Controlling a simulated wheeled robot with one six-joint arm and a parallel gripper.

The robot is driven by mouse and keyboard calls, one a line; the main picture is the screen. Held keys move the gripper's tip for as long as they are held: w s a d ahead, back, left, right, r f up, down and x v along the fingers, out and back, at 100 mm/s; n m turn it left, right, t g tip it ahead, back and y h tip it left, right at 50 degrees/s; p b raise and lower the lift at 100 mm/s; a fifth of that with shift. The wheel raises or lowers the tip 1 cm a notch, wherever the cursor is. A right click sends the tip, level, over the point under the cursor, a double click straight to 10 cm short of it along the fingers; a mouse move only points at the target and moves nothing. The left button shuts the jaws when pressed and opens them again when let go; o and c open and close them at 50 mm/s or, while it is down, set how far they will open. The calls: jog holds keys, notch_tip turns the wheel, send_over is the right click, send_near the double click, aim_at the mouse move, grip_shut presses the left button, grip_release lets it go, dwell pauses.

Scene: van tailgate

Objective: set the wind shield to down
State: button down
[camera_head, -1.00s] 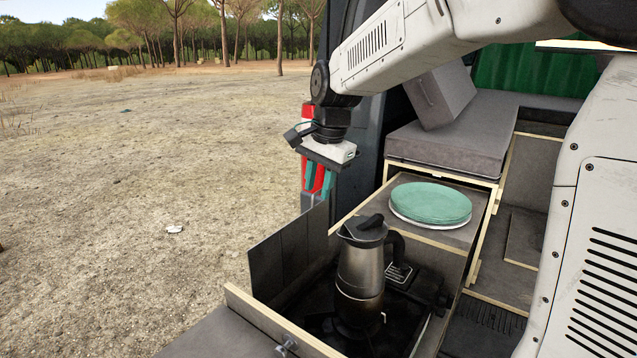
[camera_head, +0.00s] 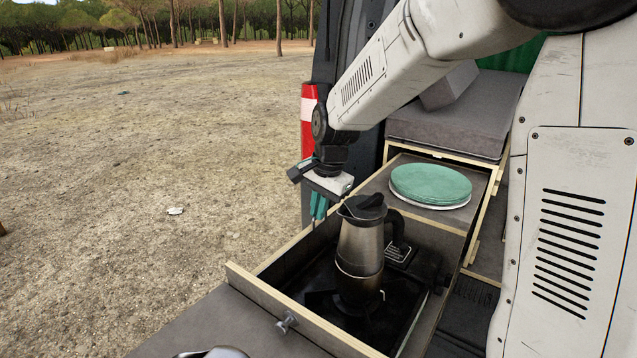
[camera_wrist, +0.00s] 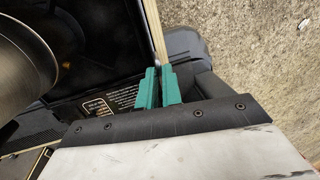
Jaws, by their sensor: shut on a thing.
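The wind shield (camera_head: 308,256) no longer stands up above the drawer's left side. It appears lowered along that wall, a dark strip below the pale wooden rim, hard to tell from the wall itself. My gripper (camera_head: 319,208) is low at the far left corner of the stove drawer, pointing down. In the wrist view my gripper's teal fingers (camera_wrist: 159,86) are close together at the end of the visible wooden rim (camera_wrist: 154,30). They appear shut on the shield's edge, mostly hidden between them.
A metal coffee pot (camera_head: 361,250) stands on the black stove (camera_head: 325,303), close right of my gripper. Green plates (camera_head: 431,182) lie on the counter behind. A metal knob (camera_head: 286,322) sticks out at the drawer's front. Open ground (camera_head: 140,200) lies left.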

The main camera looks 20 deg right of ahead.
jog(key=shift+f, duration=0.55)
jog(key=c, duration=1.6)
grip_release()
jog(key=shift+f, duration=0.1)
jog(key=shift+o, duration=0.2)
notch_tip(320, 180, up, 8)
jog(key=s, duration=0.1)
jog(key=shift+s+d, duration=0.15)
jog(key=shift+d, duration=0.25)
jog(key=shift+f, duration=0.1)
